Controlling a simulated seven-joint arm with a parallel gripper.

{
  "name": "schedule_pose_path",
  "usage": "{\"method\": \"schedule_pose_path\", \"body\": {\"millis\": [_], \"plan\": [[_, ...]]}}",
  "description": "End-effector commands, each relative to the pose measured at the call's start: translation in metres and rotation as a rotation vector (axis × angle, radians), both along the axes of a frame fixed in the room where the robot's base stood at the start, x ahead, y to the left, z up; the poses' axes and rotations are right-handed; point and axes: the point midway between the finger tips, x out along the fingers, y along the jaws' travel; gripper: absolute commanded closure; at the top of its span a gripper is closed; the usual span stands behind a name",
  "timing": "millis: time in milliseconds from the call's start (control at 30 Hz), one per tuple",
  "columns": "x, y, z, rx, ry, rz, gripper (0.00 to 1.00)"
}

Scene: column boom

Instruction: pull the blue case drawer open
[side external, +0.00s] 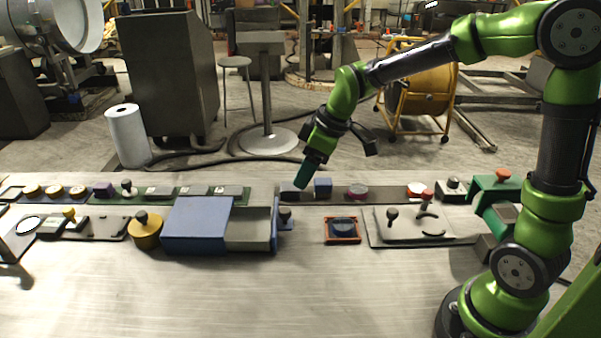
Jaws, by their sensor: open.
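The blue case (197,226) sits on the table left of centre. Its drawer (248,230) stands out of the case's right side, with its grey-green inside showing. The drawer's blue front (276,226) carries a dark knob (286,214) on its right face. My gripper (303,178) is up and to the right of the knob in the picture, pointing down and left, apart from the drawer. It is open and appears empty; the gap between its fingers is hard to see from this side.
A yellow knobbed pot (146,231) stands close to the case's left side. A row of small blocks and buttons, with a blue cube (323,185), runs behind. An orange-framed tray (342,230) and a grey plate with levers (418,226) lie to the right. The front of the table is clear.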

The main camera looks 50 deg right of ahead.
Motion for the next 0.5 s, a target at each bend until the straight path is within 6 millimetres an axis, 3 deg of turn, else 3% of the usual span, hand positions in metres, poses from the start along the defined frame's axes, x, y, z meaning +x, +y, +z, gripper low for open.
{"method": "schedule_pose_path", "body": {"millis": [200,500], "plan": [[-0.012,-0.007,0.034,0.0,-0.002,-0.002,0.42],[-0.016,-0.01,0.045,0.0,0.0,0.0,0.42]]}}
